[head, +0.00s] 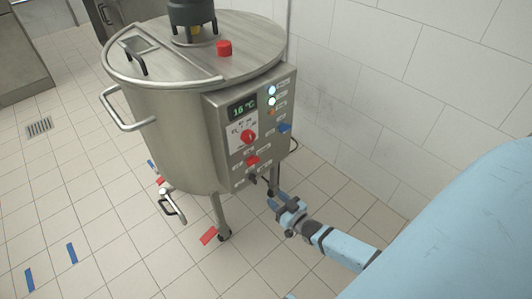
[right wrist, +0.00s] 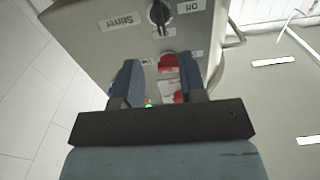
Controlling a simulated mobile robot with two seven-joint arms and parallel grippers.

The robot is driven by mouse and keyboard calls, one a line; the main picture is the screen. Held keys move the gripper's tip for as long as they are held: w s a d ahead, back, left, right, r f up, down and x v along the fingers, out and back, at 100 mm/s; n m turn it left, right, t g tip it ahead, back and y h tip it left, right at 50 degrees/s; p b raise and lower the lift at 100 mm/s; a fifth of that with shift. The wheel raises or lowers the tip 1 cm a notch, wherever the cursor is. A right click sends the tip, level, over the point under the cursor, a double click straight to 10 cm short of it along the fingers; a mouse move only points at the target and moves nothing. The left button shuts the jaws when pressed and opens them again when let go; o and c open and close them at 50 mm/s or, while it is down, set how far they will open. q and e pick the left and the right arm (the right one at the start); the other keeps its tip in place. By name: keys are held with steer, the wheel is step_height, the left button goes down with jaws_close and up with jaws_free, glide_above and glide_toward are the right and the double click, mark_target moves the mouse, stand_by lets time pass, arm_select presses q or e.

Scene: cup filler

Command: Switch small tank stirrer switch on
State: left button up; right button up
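The small steel tank (head: 170,130) stands on legs, with a control panel (head: 222,122) on its front right. The stirrer switch is a black rotary knob (right wrist: 159,13) beside a "Stirrer" label in the right wrist view. In the head view a black knob (head: 252,180) shows low on the panel. My right gripper (head: 276,198) is just below and right of the panel. In the right wrist view its two fingers (right wrist: 157,66) are apart with nothing held, pointing toward the panel. A red knob (right wrist: 168,63) shows beyond the fingers. My left gripper is out of view.
The panel also carries a red dial (head: 248,137), a blue switch (head: 285,128), lit lamps and a display. A red button (head: 224,48) sits on the lid. A drain valve (head: 172,205) juts out below the tank.

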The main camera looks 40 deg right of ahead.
steer(key=s, duration=0.3)
steer(key=shift+d, duration=0.15)
stand_by(0.4)
